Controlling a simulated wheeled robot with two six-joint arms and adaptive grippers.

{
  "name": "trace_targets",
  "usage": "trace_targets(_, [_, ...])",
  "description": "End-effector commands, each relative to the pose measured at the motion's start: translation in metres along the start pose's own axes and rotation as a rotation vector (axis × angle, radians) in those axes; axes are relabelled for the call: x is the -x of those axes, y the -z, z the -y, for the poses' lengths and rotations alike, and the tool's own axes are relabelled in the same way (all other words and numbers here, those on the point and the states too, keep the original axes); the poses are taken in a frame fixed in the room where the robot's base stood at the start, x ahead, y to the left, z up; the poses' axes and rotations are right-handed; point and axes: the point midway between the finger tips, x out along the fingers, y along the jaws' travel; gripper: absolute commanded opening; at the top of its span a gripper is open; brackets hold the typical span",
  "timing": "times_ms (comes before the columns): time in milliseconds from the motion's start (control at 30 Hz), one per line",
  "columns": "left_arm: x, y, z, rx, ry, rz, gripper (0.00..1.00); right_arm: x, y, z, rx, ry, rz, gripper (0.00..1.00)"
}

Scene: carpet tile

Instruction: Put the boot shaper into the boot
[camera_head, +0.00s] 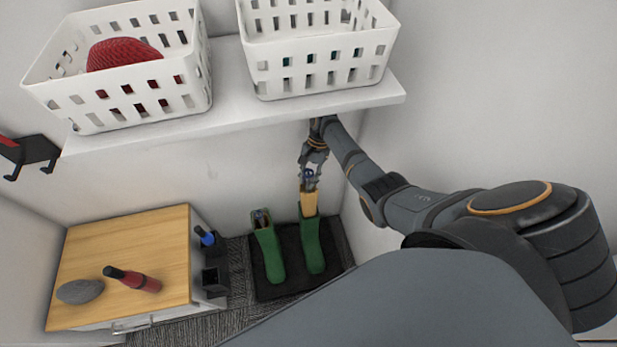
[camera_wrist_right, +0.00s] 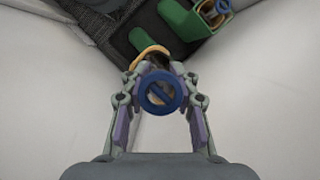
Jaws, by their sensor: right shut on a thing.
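Two green boots stand side by side on a dark tray (camera_head: 266,292). My right gripper (camera_head: 309,178) is shut on a boot shaper (camera_head: 308,201) with a tan wooden body and blue knob, upright over the right boot (camera_head: 312,243). The shaper's lower end meets the boot's opening and is hidden there; I cannot tell how deep it sits. In the right wrist view the blue knob (camera_wrist_right: 160,93) lies between the fingers. The left boot (camera_head: 269,254) has a similar blue-knobbed shaper (camera_head: 261,219) in its top. My left gripper is not in view.
A white shelf (camera_head: 228,103) with two white baskets overhangs the arm. A wooden-topped cabinet (camera_head: 160,235) with a grey stone-like object (camera_head: 80,291) and a red bottle-like object (camera_head: 133,279) stands left. A dark holder (camera_head: 212,268) hangs beside it. The wall is close behind.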

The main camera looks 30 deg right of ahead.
Motion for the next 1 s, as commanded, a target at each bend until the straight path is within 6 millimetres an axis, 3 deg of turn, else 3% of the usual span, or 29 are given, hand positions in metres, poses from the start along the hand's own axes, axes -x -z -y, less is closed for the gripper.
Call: trace_targets(1000, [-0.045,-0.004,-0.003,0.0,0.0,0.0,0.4,-0.057,0.024,0.0,0.0,0.001,0.0,0.0])
